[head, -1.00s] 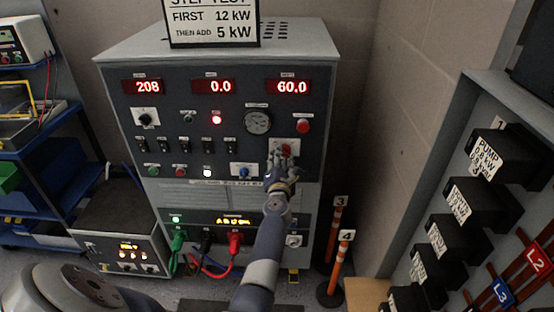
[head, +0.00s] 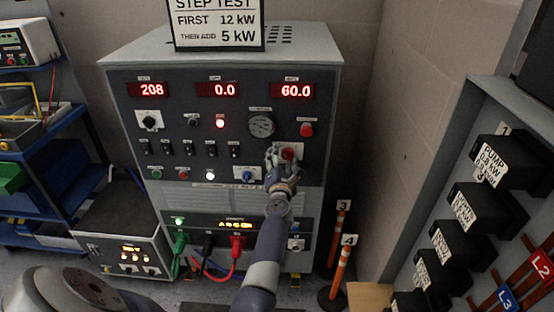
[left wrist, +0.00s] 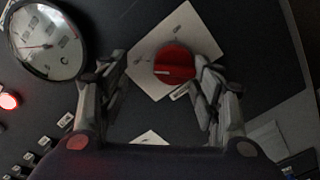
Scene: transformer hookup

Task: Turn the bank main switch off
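The red rotary switch (head: 288,153), which I take to be the bank main switch, sits on a white square plate at the right of the grey load bank's panel (head: 190,105). My left gripper (head: 279,160) is in front of it and partly hides it. In the left wrist view the red knob (left wrist: 175,64) lies between the two spread fingers of the gripper (left wrist: 162,78), closer to the right finger. The gripper is open, with a gap at the left finger. Contact at the right finger cannot be told. The plate's lettering is too small to read. My right gripper is out of view.
A round gauge (head: 262,126) and a red button (head: 306,130) are close above the switch. A blue knob (head: 247,175) is below left. Green, black and red plugs (head: 237,242) are lower down. Orange posts (head: 341,265) and a cabinet with black blocks (head: 480,205) stand right.

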